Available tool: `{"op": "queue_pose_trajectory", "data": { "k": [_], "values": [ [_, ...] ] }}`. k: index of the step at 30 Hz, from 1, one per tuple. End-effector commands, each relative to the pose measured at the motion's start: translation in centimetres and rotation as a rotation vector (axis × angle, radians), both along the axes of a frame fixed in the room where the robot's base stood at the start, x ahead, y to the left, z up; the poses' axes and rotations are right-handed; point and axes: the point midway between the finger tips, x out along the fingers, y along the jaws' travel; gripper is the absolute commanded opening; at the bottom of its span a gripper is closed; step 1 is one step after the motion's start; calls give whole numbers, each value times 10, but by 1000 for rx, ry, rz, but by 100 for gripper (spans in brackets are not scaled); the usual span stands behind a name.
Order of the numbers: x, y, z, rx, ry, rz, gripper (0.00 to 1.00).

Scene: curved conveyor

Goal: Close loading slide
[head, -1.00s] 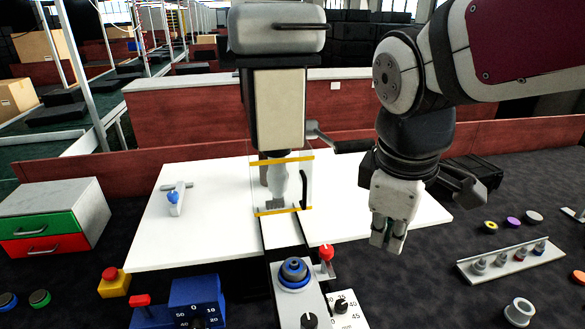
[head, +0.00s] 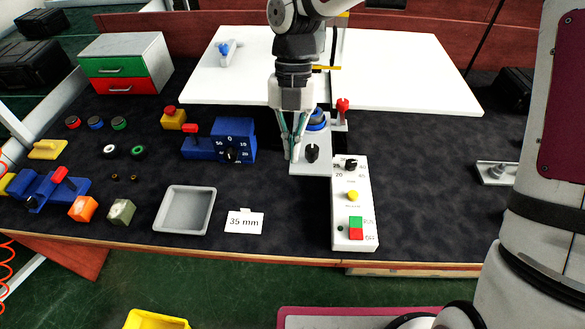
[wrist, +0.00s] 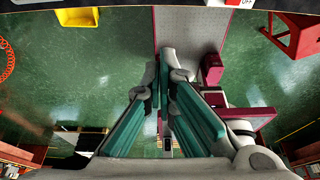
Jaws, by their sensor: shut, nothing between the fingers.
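The loading slide, as far as I can tell, is the light grey plate (head: 303,166) that sticks out from under the white table top. It carries a round blue-ringed part (head: 317,121) and a black knob (head: 312,153). My gripper (head: 292,156) points down at the plate's left side, beside the knob, and its green-padded fingers come together at the tips with nothing between them. I cannot tell whether it touches the plate. My arm hides part of the slide and the press behind it. My fingers also show in the wrist view (wrist: 165,55), over the floor.
A white control box (head: 354,210) with buttons stands right of the slide's front. A red-topped lever (head: 342,106) is just right of the slide. A blue dial block (head: 228,141) stands to its left. A grey tray (head: 185,190) and a "35 mm" card (head: 244,222) lie nearer the front edge.

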Motion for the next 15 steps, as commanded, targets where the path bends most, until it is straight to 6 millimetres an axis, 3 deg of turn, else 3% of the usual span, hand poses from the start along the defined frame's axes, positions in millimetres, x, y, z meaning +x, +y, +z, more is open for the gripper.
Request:
{"op": "queue_pose_trajectory", "data": {
  "k": [5,15],
  "values": [
    [-8,1,-17,1,5,4,0],
    [-31,1,-78,-1,5,3,0]
  ]
}}
